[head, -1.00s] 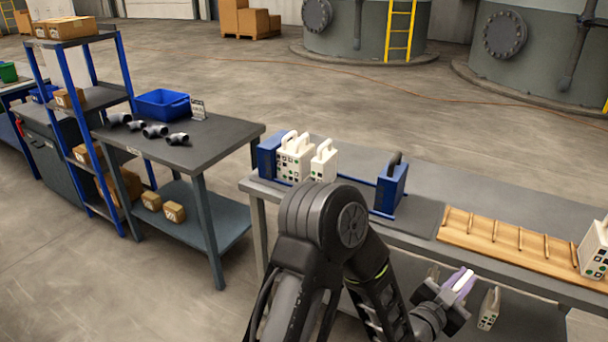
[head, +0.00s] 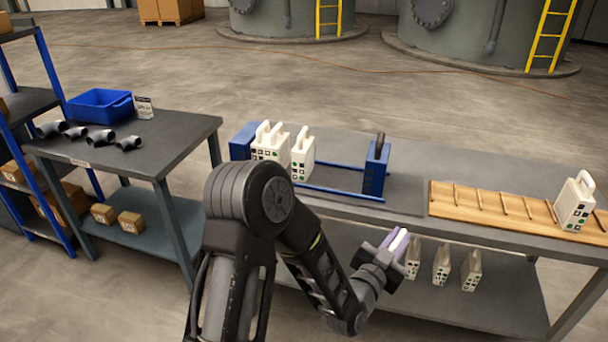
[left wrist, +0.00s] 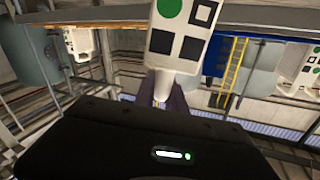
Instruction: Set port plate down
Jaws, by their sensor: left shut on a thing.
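My left gripper (head: 392,247) is low in front of the bench's front edge and shut on a white port plate. In the left wrist view the held port plate (left wrist: 178,40) shows a green dot and black squares, with its handle between the purple fingers (left wrist: 165,92). In the head view only a narrow white part shows between the fingers.
Several white plates (head: 441,264) stand on the bench's lower shelf (head: 500,303), close right of my gripper. The bench top edge is just above it. A side table (head: 175,145) on the left holds black pipe elbows (head: 101,138) and a blue bin (head: 100,104).

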